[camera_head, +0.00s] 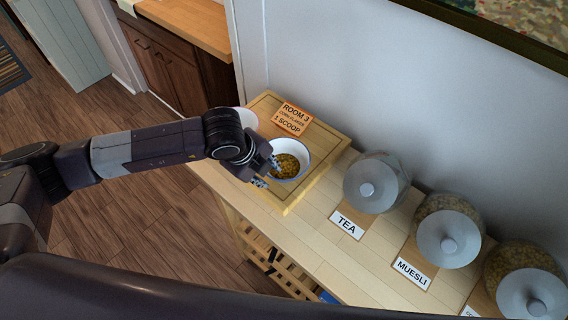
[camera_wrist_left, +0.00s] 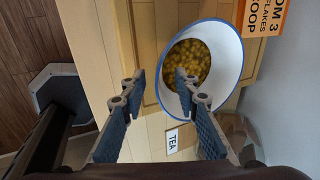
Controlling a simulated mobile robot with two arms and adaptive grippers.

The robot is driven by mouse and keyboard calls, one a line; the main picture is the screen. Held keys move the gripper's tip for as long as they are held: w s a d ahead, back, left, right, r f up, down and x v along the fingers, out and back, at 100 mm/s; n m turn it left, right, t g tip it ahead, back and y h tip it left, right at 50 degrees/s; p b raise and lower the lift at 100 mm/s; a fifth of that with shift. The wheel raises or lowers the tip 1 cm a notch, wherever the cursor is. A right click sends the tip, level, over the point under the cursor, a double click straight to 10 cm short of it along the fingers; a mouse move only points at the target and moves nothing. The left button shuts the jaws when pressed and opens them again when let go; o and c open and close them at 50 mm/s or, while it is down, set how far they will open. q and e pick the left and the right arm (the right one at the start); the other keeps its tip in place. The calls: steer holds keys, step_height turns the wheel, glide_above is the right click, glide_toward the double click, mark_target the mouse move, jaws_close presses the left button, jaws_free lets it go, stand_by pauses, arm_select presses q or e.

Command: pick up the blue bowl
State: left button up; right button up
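The bowl (camera_head: 304,158) is white inside with a blue rim and holds yellow-brown flakes. It sits upright on a wooden board (camera_head: 328,152) on the table. In the left wrist view the bowl (camera_wrist_left: 229,62) shows at upper right. My left gripper (camera_head: 267,171) is at the bowl's left edge. In the left wrist view its fingers (camera_wrist_left: 160,82) are spread apart with nothing held. One fingertip overlaps the bowl's near rim and the other is outside the bowl; contact is unclear. My right gripper is not in view.
An orange "ROOM 3" card (camera_head: 292,118) lies behind the bowl. A pale round thing (camera_head: 250,118) is partly hidden behind my left wrist. Lidded jars of tea (camera_head: 376,183) and muesli (camera_head: 446,231) stand to the right along the wall. Bare tabletop lies in front of the board.

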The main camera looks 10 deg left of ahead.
arm_select(q)
jaws_close()
steer(key=shift+r, duration=0.15)
stand_by(0.4)
steer(key=shift+r+p, duration=0.45)
steer(key=shift+r, duration=0.25)
step_height(320, 180, up, 8)
steer(key=p, duration=0.3)
steer(key=shift+f+p, duration=0.15)
steer(key=shift+p, duration=0.2)
step_height(320, 180, up, 11)
steer(key=shift+f, duration=0.2)
